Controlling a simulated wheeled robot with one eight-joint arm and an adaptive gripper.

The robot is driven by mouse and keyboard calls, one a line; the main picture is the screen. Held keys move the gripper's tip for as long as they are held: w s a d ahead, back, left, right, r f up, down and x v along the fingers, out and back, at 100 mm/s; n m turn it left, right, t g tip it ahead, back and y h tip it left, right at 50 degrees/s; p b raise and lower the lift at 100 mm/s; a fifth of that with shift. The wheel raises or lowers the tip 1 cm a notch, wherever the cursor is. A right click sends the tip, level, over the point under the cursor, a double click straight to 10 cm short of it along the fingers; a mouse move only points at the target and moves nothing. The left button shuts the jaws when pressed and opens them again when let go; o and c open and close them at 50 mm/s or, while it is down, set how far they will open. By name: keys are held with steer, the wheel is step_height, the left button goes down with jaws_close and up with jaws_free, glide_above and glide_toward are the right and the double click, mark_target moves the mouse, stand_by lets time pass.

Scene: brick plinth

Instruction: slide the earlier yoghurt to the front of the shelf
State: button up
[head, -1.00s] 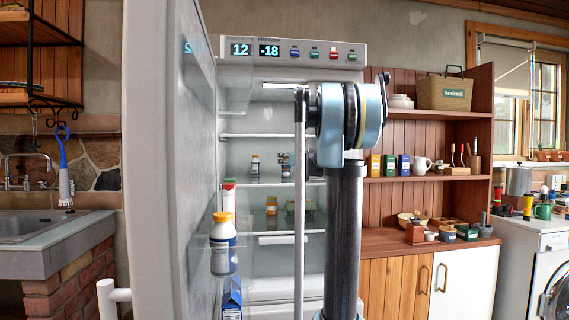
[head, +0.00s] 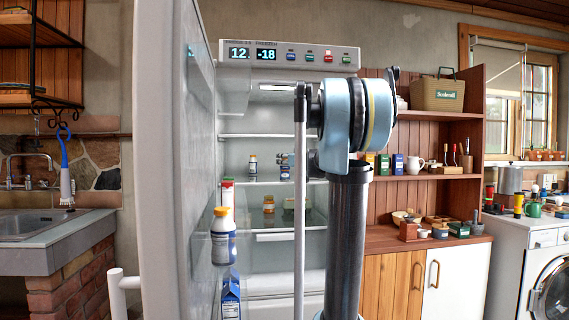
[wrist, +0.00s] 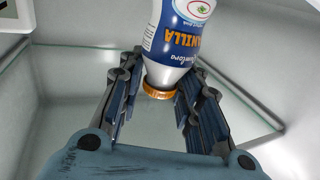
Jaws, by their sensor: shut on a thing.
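A vanilla yoghurt bottle (wrist: 172,50) with an orange cap and a blue and white label is between the fingers of my gripper (wrist: 155,100) in the wrist view. The gripper is shut on it near the cap end. In the head view my gripper (head: 287,159) is inside the open fridge, partly hidden behind my arm, with a small bottle (head: 285,173) at it. A similar bottle (head: 253,164) stands apart to the left on the same shelf (head: 262,183). No date can be read on either bottle.
The open fridge door (head: 165,160) stands close on the left. An amber jar (head: 268,204) and a green container (head: 290,203) are on the shelf below.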

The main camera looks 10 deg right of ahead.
steer(key=shift+a, duration=0.1)
steer(key=o, duration=1.2)
steer(key=v, duration=1.1)
steer(key=shift+s+f, duration=0.15)
steer(key=shift+s, duration=0.25)
